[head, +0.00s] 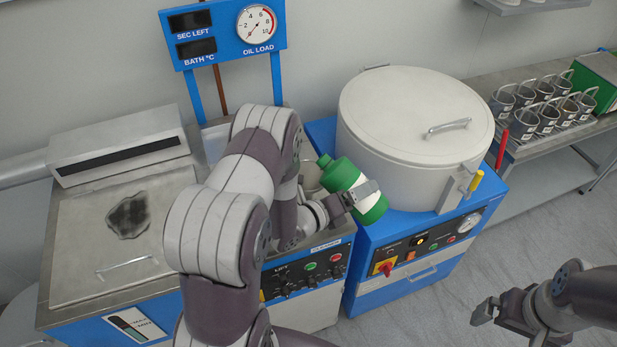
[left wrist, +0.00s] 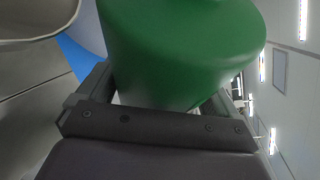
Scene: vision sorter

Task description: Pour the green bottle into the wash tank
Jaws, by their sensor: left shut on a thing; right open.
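The green bottle (head: 342,174) has a white label band and is tilted, its neck toward the upper left in the head view. My left gripper (head: 362,192) is shut on it, holding it in the air between the wash tank side and the round vessel. In the left wrist view the green bottle (left wrist: 180,45) fills the space between the fingers of my left gripper (left wrist: 165,95). The wash tank's opening is mostly hidden behind my left arm; a metal rim (head: 312,174) shows beside the bottle neck. My right gripper (head: 487,312) is open and empty at the lower right, over the floor.
A large round lidded vessel (head: 412,115) on a blue cabinet (head: 420,258) stands right of the bottle. A blue gauge panel (head: 225,35) rises behind my left arm. A steel lid with a handle (head: 125,262) lies left. Several metal cups (head: 545,118) stand on the right bench.

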